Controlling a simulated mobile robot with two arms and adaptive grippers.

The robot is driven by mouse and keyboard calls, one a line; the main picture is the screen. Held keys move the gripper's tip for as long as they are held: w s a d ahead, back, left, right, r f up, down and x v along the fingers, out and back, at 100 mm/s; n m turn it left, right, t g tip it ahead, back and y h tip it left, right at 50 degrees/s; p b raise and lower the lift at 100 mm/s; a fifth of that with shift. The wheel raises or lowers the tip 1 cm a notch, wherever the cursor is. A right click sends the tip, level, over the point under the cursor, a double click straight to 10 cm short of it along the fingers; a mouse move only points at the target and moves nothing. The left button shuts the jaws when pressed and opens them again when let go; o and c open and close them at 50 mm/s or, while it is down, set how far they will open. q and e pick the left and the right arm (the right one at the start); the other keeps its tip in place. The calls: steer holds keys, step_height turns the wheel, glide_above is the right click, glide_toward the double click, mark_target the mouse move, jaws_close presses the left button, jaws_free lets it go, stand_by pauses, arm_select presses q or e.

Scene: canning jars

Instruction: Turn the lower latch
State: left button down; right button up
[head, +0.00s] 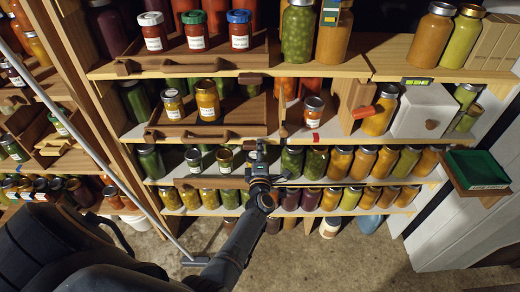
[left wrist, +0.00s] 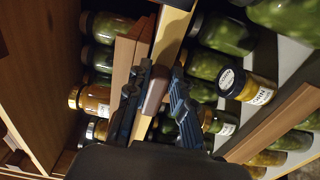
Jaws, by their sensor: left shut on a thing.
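My left gripper (head: 258,155) reaches up from below to the third shelf row in the head view. In the left wrist view its two dark fingers (left wrist: 160,75) stand on either side of a small brown wooden latch (left wrist: 154,98), and they are shut on it. The latch sits against a pale wooden shelf edge (left wrist: 172,28). In the head view my gripper hides most of it, so its angle is hard to tell there. My right gripper is not in view.
A wooden tray (head: 212,183) with small jars is left of my gripper. Green jars (head: 292,160) stand close on its right. A green-lined tray (head: 478,168) juts out at right.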

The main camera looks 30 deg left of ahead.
arm_select(q)
steer(key=shift+f, duration=0.1)
steer(key=c, duration=1.2)
jaws_free()
steer(key=shift+o, duration=0.2)
